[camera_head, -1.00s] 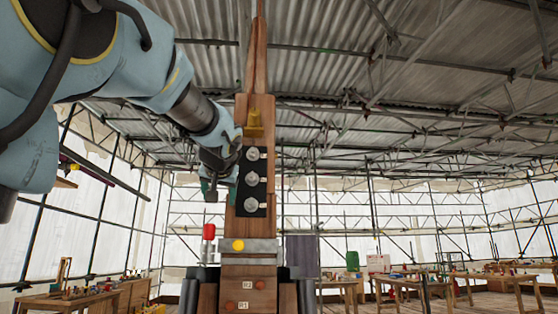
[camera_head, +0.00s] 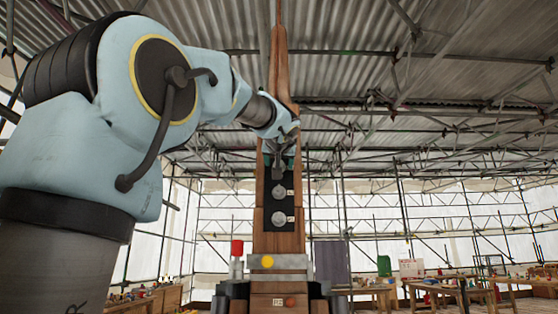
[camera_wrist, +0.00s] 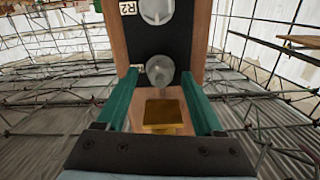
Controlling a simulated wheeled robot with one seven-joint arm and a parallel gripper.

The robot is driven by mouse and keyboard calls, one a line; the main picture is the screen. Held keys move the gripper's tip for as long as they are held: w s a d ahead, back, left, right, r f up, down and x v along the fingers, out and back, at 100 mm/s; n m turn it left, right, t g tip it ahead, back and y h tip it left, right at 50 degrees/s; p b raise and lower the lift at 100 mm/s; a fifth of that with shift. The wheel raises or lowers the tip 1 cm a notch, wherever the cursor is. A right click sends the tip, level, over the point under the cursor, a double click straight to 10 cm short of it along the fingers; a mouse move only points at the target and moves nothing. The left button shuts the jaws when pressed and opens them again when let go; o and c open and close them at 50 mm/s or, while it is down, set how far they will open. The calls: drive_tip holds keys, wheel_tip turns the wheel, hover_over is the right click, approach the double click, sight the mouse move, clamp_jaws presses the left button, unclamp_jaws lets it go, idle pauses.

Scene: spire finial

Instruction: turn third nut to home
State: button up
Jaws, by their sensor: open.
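A wooden spire (camera_head: 285,240) carries a black plate (camera_head: 265,205) with round grey nuts in a column. The middle nut (camera_head: 279,191) and lower nut (camera_head: 279,218) show in the head view; my gripper (camera_head: 281,172) hides the top one. In the wrist view, the top nut (camera_wrist: 160,72) lies between the tips of my open green fingers (camera_wrist: 159,80), with a gap on each side. Another nut (camera_wrist: 156,10) is cut off by the upper edge, beside an R2 tag (camera_wrist: 128,8). I cannot tell how deep the fingertips reach around the nut.
A yellow block (camera_wrist: 163,112) on the spire sits between my fingers in the wrist view. Below the plate are a metal band (camera_head: 285,262) with a yellow button (camera_head: 267,262) and a red-topped post (camera_head: 237,248). Workbenches (camera_head: 440,288) stand behind; scaffolding surrounds the space.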

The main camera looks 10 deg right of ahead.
drive_tip(key=shift+w+d, duration=0.1)
drive_tip(key=shift+w, duration=0.5)
clamp_jaws()
